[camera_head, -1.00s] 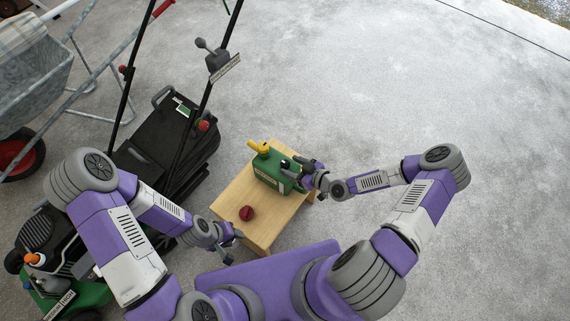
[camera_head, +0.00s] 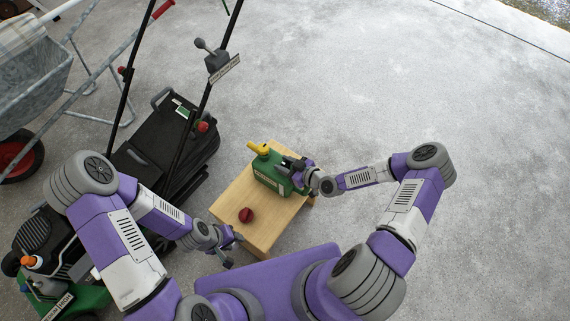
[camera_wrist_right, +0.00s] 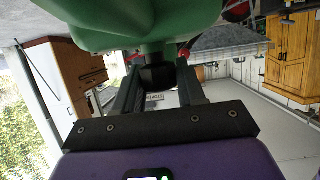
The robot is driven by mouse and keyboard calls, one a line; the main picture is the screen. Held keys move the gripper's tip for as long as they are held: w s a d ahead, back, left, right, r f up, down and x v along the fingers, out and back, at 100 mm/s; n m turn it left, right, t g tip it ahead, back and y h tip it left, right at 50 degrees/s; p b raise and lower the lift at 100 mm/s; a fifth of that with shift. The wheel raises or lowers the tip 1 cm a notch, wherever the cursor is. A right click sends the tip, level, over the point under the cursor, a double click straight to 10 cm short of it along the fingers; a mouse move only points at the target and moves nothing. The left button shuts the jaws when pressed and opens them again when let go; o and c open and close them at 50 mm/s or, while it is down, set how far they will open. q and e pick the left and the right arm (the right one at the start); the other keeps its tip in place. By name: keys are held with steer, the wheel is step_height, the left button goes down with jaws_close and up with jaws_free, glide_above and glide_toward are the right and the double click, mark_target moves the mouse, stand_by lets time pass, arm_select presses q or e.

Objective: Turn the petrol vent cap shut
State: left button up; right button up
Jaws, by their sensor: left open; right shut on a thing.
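A green petrol can (camera_head: 264,171) with a yellow spout (camera_head: 258,148) stands upright on a small wooden table (camera_head: 228,200). My right gripper (camera_head: 291,165) is at the can's right end. In the right wrist view the can's green body (camera_wrist_right: 140,22) fills the top, and a black vent cap (camera_wrist_right: 157,76) sits against it. There my right gripper (camera_wrist_right: 157,88) is shut on the cap, with one finger either side. In the head view the gripper largely hides the cap. My left gripper (camera_head: 231,250) is open and empty, left of the table's front edge.
A red round cap (camera_head: 246,215) lies on the table in front of the can. A black and green lawnmower (camera_head: 165,140) stands close on the left, with a metal wheelbarrow (camera_head: 30,95) behind it. The floor to the right is clear.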

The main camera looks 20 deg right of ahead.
steer(key=shift+a+r+m+t+h+p, duration=0.15)
steer(key=shift+m+t+h+p, duration=0.25)
steer(key=shift+m+h+p, duration=0.45)
steer(key=m+t+h+p, duration=0.1)
steer(key=m+h+p, duration=0.2)
steer(key=shift+s+h+p, duration=0.1)
steer(key=shift+h+p, duration=0.15)
steer(key=shift+p, duration=0.1)
steer(key=m+h+p, duration=0.3)
steer(key=m+h, duration=0.1)
steer(key=h, duration=0.1)
steer(key=shift+m+t, duration=0.25)
steer(key=shift+t, duration=0.05)
steer(key=m+g+h+p, duration=0.1)
steer(key=m+h+p, duration=0.1)
steer(key=m+h, duration=0.1)
steer(key=shift+m+h+p, duration=0.35)
steer(key=shift+m+h, duration=0.05)
steer(key=shift+h, duration=0.3)
steer(key=shift+m+g+h+p, duration=0.4)
steer(key=shift+m+g+h, duration=0.4)
steer(key=shift+m+h, duration=0.3)
steer(key=shift+d+m+g+h, duration=0.25)
steer(key=shift+m+g+h, duration=0.65)
steer(key=shift+m, duration=0.2)
steer(key=o, duration=1)
